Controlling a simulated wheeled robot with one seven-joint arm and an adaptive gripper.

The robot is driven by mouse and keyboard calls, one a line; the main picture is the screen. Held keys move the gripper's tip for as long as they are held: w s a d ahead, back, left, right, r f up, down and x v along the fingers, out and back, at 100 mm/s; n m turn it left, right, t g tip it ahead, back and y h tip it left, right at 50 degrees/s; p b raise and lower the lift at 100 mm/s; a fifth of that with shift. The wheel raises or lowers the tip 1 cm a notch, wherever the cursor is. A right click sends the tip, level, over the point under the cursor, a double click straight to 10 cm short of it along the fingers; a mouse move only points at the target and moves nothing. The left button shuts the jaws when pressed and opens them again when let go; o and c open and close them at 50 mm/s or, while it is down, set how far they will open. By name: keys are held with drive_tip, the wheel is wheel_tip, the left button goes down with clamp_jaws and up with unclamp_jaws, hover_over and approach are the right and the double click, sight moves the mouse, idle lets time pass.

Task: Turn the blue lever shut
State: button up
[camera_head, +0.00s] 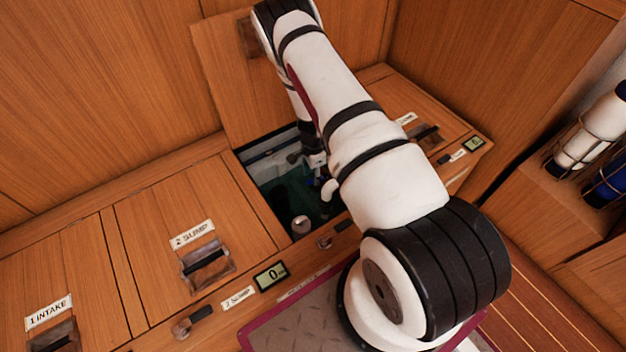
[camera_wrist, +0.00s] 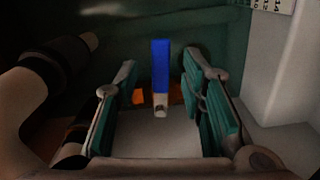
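The blue lever (camera_wrist: 161,68) stands upright in the middle of the wrist view, with a pale metal end at its bottom. My gripper (camera_wrist: 162,85) is open, its two teal-padded fingers on either side of the lever in the picture. A gap shows between the lever and each finger, and I see no contact. In the head view my arm reaches down into an open wooden compartment (camera_head: 245,156).
The raised hatch lid (camera_head: 235,75) leans behind my arm. Closed hatches labelled sump (camera_head: 192,234) and intake (camera_head: 48,311) lie to the left.

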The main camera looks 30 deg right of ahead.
drive_tip(key=shift+f, duration=0.95)
clamp_jaws()
drive_tip(key=shift+s+n+b, duration=0.45)
drive_tip(key=shift+s+n, duration=0.1)
drive_tip(key=shift+n, duration=0.45)
unclamp_jaws()
